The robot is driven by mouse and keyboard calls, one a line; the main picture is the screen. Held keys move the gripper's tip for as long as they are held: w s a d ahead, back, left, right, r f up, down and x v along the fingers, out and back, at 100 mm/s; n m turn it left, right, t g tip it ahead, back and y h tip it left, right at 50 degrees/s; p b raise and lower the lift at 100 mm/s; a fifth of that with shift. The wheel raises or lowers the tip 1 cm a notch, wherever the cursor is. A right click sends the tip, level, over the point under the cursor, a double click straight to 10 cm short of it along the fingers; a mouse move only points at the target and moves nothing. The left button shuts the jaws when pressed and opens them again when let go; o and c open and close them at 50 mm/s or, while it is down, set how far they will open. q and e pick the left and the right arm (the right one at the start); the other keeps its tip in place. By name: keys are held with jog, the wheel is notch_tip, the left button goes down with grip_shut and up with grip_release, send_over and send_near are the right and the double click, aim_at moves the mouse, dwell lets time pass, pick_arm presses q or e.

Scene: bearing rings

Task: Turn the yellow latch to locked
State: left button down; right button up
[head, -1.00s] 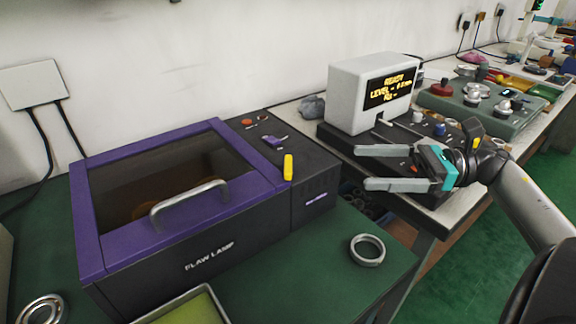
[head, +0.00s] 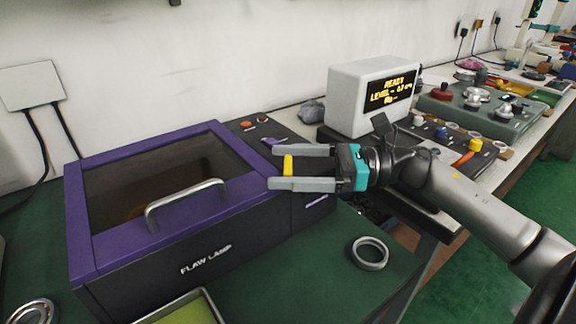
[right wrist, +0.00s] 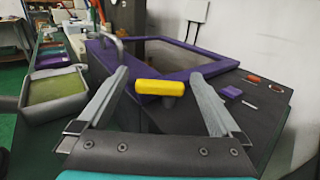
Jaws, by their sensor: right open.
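The yellow latch (head: 288,165) stands on the dark right-hand part of the flaw lamp box (head: 240,232), beside the purple-framed lid. My right gripper (head: 272,167) is open, and in the head view its two fingers lie on either side of the latch. In the right wrist view the latch (right wrist: 160,87) is a yellow bar on a short dark stem, lying crosswise between the fingers (right wrist: 160,78) with a gap on each side. No touch shows. My left gripper is not in view.
A metal handle (head: 187,203) rises from the lid. A bearing ring (head: 370,253) lies on the green bench right of the box, and another (head: 32,313) at the lower left. A tray (head: 185,308) stands in front. A grey display unit (head: 372,95) stands behind the right arm.

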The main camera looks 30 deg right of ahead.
jog(key=c, duration=1.4)
